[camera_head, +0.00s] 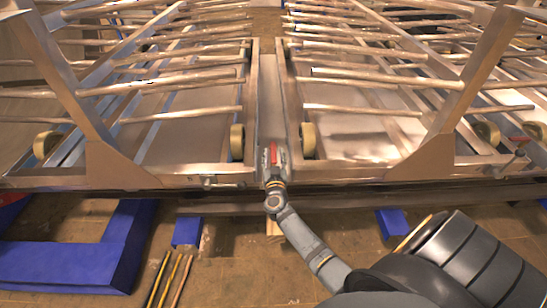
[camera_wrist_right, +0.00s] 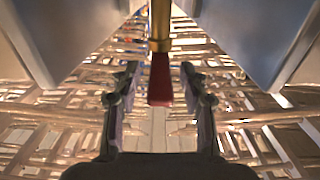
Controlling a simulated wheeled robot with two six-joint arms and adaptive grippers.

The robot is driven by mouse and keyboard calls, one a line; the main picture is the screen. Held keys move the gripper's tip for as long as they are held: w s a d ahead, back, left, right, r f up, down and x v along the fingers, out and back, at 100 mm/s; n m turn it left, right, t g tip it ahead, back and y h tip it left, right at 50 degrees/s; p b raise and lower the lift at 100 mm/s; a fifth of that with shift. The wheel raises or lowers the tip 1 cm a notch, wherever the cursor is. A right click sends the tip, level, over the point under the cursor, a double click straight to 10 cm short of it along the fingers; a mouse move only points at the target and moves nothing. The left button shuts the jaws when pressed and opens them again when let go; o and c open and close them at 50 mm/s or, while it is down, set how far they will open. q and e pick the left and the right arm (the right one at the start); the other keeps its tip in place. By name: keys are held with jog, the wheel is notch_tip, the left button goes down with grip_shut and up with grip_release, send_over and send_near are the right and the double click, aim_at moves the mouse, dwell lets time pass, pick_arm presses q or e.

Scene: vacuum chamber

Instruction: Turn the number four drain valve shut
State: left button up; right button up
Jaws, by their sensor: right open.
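A valve with a red handle shows at the front edge of the metal frame in the head view, the red handle (camera_head: 274,153) lying between the fingers of my right gripper (camera_head: 273,160). In the right wrist view, the red handle (camera_wrist_right: 160,82) hangs from a brass-coloured stem (camera_wrist_right: 160,25) between the two open fingers of the right gripper (camera_wrist_right: 160,74). Gaps show on both sides of the handle, so the fingers look apart from it. I can read no number on the valve. My left gripper is not in view.
Another valve-like fitting (camera_head: 215,183) sits left on the front rail. A further red-handled valve (camera_head: 519,152) is at the far right. Slanted metal posts (camera_head: 62,85) stand either side. Blue beams (camera_head: 70,266) and thin rods (camera_head: 170,280) lie on the floor below.

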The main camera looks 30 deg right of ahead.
jog(key=shift+w, duration=0.15)
grip_shut()
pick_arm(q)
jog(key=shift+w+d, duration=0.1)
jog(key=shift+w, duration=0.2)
pick_arm(e)
jog(key=shift+w, duration=0.1)
